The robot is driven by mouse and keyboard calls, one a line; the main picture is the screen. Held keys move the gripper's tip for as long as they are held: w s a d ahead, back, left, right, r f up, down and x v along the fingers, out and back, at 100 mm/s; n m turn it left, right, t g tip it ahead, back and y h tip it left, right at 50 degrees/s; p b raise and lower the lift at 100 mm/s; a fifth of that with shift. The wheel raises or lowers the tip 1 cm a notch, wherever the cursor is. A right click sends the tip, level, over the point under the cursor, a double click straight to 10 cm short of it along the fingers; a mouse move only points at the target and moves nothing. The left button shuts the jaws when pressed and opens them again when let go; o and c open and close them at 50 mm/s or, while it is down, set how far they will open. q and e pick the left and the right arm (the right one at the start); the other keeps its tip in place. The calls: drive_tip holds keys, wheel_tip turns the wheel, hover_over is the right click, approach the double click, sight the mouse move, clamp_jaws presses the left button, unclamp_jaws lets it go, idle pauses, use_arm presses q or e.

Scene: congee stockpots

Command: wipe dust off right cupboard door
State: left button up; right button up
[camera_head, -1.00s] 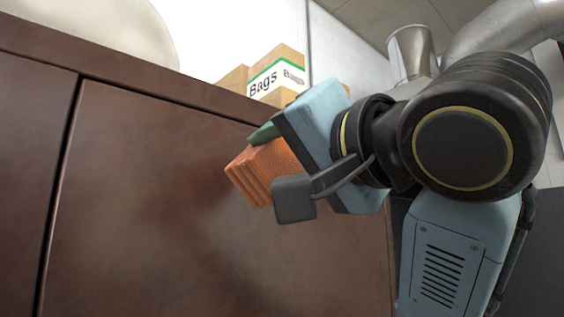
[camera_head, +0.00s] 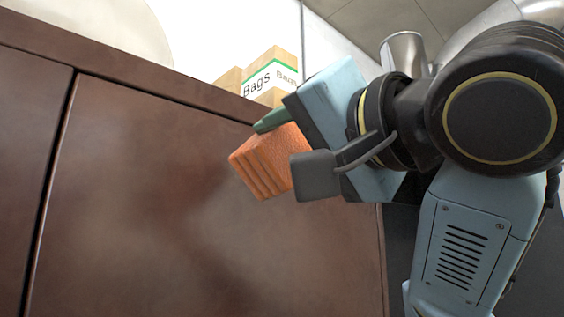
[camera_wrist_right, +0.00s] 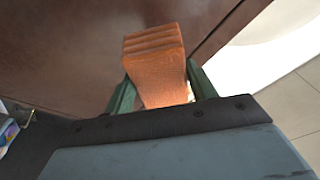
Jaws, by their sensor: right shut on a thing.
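The right cupboard door (camera_head: 150,190) is dark reddish-brown, with pale, hazy dust patches over its middle and lower part. My right gripper (camera_head: 285,150) is shut on an orange ribbed sponge (camera_head: 262,165) near the upper right part of the door. In the right wrist view the orange sponge (camera_wrist_right: 157,65) sits between the green fingers (camera_wrist_right: 160,90), its ribbed end toward the brown door surface (camera_wrist_right: 70,50). I cannot tell whether the sponge touches the door. My left gripper is not in view.
A left door panel (camera_head: 28,150) lies beyond a dark vertical gap. On the cupboard top stand a cardboard box labelled Bags (camera_head: 270,78) and a pale rounded object (camera_head: 95,25). A metal pot or duct shape (camera_head: 403,52) shows behind my right arm.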

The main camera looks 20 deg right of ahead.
drive_tip(key=r+p+x, duration=0.1)
drive_tip(key=x, duration=0.5)
drive_tip(key=shift+w+a, duration=0.15)
drive_tip(key=shift+a, duration=0.3)
drive_tip(key=shift+x, duration=1)
idle(0.4)
drive_tip(key=shift+f, duration=0.15)
drive_tip(key=d, duration=0.1)
drive_tip(key=w+d, duration=0.1)
drive_tip(key=d, duration=0.1)
drive_tip(key=shift+w+d, duration=0.25)
drive_tip(key=shift+s, duration=0.1)
drive_tip(key=a, duration=0.1)
drive_tip(key=s+a, duration=0.1)
drive_tip(key=a, duration=0.1)
drive_tip(key=shift+a+b, duration=0.35)
drive_tip(key=shift+b, duration=0.05)
